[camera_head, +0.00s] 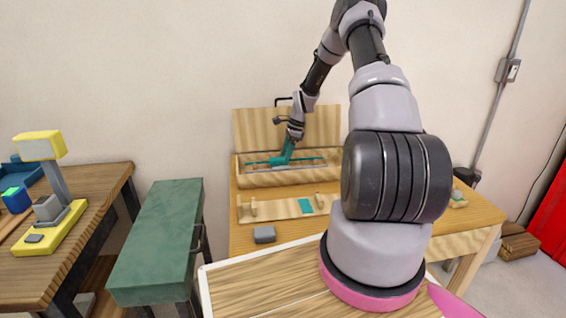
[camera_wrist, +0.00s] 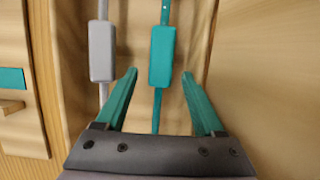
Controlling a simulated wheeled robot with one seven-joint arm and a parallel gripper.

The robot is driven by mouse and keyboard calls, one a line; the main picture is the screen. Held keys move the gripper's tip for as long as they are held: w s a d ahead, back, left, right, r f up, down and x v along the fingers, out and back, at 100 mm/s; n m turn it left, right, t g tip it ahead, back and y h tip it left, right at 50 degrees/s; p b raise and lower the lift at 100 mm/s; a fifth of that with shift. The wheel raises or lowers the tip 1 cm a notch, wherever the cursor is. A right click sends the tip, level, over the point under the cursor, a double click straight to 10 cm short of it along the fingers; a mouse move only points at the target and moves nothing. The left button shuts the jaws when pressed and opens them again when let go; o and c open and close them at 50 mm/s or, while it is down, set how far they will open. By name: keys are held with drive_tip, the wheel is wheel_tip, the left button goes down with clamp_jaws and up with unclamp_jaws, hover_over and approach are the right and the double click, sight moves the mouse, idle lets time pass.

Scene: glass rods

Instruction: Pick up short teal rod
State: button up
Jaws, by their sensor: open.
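The teal rod, a thin shaft with a thick teal block (camera_wrist: 162,57), lies in a wooden case. In the wrist view its thin end runs down between the fingers of my gripper (camera_wrist: 158,88). The fingers are open, one on each side of the rod, with gaps on both sides; the block lies just beyond the tips. A grey rod with a grey block (camera_wrist: 102,52) lies parallel, left of the left finger. In the head view my gripper (camera_head: 282,158) points down into the case (camera_head: 290,180), hiding part of the rods. I cannot tell the rod's length.
The case's lid (camera_head: 250,130) stands up behind. A wooden rack (camera_head: 275,211) with a teal patch (camera_head: 305,206) is in front, and a grey block (camera_head: 264,235) sits on the table. A green bench (camera_head: 160,235) and a workbench (camera_head: 90,190) stand left.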

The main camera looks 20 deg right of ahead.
clamp_jaws()
